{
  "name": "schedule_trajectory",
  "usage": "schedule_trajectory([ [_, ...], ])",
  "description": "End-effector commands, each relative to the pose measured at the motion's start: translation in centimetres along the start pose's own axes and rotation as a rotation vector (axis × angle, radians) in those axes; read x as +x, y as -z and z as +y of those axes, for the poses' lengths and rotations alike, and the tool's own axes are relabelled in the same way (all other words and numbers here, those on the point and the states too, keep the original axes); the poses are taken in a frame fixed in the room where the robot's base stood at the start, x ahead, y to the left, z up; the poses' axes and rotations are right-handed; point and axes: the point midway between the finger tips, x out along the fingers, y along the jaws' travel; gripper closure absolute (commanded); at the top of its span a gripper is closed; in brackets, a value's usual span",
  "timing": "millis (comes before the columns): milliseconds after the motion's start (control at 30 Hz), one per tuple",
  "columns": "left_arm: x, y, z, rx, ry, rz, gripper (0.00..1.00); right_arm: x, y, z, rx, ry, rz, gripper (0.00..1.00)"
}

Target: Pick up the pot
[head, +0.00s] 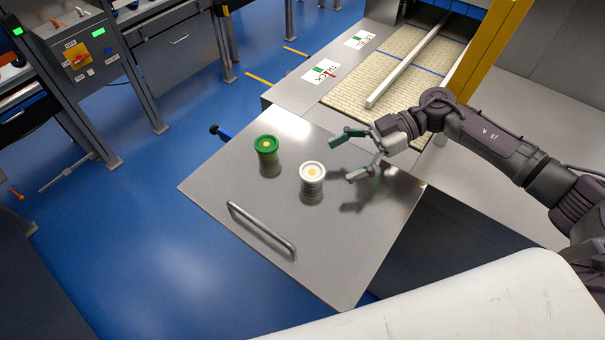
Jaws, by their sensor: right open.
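Two small pots stand upright on a shiny metal table panel (225,180). One pot (267,148) has a green rim and a yellow spot on top. My left gripper is not in view.
A bar handle (262,230) lies along the panel's front left edge. A conveyor (400,75) with a pale divider and a yellow post (485,50) stands behind. A control box with a red-yellow switch (77,57) is at upper left. Blue floor (150,220) lies open on the left.

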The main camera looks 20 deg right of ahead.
Motion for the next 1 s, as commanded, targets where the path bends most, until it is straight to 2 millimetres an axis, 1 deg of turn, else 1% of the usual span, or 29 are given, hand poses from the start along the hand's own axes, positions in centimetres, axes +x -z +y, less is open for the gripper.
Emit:
schedule_trajectory([
  [67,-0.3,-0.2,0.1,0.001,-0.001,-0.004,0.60,0.2,-0.1,-0.2,0.011,0.016,-0.013,0.15],
  [267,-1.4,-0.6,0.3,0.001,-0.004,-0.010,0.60,2.4,0.3,-0.2,0.011,0.019,-0.011,0.15],
  [433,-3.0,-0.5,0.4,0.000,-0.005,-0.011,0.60,4.8,1.3,0.0,0.011,0.019,-0.009,0.15],
  [500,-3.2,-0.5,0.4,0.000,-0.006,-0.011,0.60,5.9,1.1,0.0,0.012,0.019,-0.008,0.15],
  [600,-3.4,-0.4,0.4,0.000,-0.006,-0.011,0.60,6.8,0.9,0.0,0.011,0.018,-0.009,0.15],
  [700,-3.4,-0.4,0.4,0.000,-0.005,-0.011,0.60,7.2,0.8,0.0,0.010,0.017,-0.011,0.15],
  [867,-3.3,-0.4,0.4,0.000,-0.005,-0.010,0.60,7.2,0.7,0.0,0.010,0.016,-0.011,0.15],
  [967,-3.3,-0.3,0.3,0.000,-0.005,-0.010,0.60,7.2,0.7,0.0,0.010,0.016,-0.011,0.30],
  [1000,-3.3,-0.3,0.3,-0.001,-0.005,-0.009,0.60,7.2,0.7,0.0,0.010,0.016,-0.011,0.36],
])
